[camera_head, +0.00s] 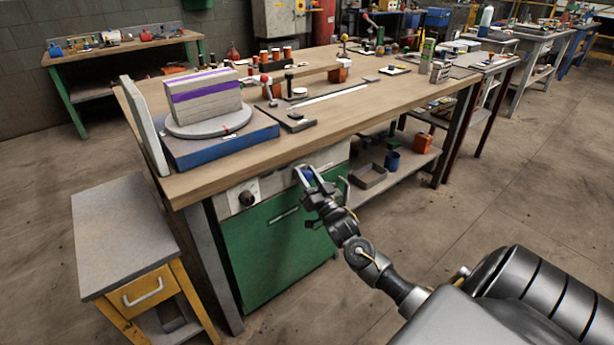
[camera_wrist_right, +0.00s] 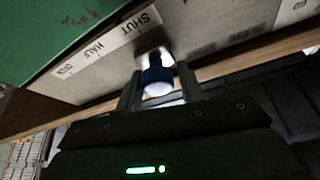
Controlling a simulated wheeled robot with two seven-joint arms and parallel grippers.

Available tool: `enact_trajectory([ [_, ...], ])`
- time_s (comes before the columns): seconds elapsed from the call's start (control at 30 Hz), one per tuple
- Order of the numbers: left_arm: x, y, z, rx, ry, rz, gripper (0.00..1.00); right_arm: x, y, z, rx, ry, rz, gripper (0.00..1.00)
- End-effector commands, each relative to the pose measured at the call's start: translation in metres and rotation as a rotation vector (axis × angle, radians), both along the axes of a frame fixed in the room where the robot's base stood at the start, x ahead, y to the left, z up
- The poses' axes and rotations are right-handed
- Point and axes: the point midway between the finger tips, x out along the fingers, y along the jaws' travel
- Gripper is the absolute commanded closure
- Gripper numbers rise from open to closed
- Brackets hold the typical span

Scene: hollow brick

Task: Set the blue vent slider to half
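The blue vent slider knob (camera_wrist_right: 157,76) sticks out from the pale panel on the bench front. In the right wrist view it stands across from the SHUT mark of the label strip (camera_wrist_right: 96,48), which also reads HALF and OPEN. My right gripper (camera_head: 309,176) is at the panel, its fingers on either side of the knob. In the wrist view, the gripper (camera_wrist_right: 159,88) looks open, with slim gaps beside the knob; contact cannot be made out. My left gripper is out of view.
The green cabinet door (camera_head: 270,258) with a handle is below the panel, and a black dial (camera_head: 246,198) is to its left. The wooden bench top (camera_head: 345,115) overhangs above. A small yellow drawer table (camera_head: 135,235) stands at left. The floor in front is free.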

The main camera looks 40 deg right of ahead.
Motion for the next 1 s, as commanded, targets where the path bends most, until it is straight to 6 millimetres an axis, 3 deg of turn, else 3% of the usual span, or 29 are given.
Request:
enact_trajectory([
  [0.03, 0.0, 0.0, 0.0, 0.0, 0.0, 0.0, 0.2, 0.0, 0.0, 0.0, 0.0, 0.0, -0.001, 0.82],
  [0.17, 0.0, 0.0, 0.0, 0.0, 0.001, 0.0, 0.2, 0.0, 0.0, -0.001, 0.001, 0.001, -0.002, 0.99],
  [0.3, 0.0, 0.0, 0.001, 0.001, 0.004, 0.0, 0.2, 0.0, -0.006, 0.0, -0.001, 0.002, -0.003, 1.0],
  [0.6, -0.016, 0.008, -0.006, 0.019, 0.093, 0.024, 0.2, -0.001, -0.057, -0.001, 0.0, 0.002, -0.004, 1.0],
  [0.93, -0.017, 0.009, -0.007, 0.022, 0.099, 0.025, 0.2, -0.001, -0.061, -0.001, 0.002, 0.002, -0.002, 1.0],
  [0.97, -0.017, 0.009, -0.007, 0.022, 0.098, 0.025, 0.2, -0.001, -0.061, -0.001, 0.002, 0.002, -0.002, 0.61],
  [1.0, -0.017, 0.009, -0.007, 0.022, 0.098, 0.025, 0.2, -0.001, -0.061, -0.001, 0.002, 0.002, -0.002, 0.56],
])
